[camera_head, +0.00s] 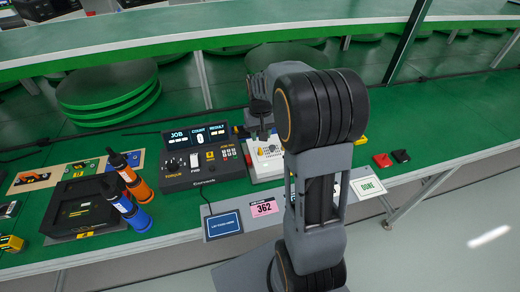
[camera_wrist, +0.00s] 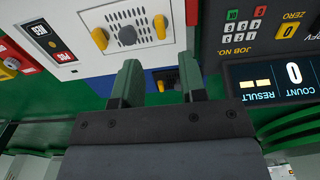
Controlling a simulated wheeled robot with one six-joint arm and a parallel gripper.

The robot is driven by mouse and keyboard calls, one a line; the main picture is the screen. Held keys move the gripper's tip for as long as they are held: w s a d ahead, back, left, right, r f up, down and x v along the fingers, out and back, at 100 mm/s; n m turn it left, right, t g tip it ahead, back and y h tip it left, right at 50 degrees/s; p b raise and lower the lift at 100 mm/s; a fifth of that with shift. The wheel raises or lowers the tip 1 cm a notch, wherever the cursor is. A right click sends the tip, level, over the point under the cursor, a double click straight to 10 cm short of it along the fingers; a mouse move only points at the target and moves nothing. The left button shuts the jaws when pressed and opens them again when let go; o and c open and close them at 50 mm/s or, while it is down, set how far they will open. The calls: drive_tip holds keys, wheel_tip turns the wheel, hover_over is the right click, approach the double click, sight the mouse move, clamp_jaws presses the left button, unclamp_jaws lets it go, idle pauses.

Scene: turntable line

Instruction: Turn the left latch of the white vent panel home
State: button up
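In the head view the white panel (camera_head: 265,170) is partly hidden by my arm.
A black controller (camera_head: 205,168) with a lit display stands immediately left of the panel. A blue piece with a yellow part (camera_wrist: 160,84) shows between my fingers. Orange (camera_head: 135,182) and blue-banded (camera_head: 130,210) bottles stand farther left.

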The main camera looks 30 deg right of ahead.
sight(260, 150)
wheel_tip(260, 150, down, 8)
drive_tip(key=shift+r, duration=0.1)
idle(0.4)
clamp_jaws()
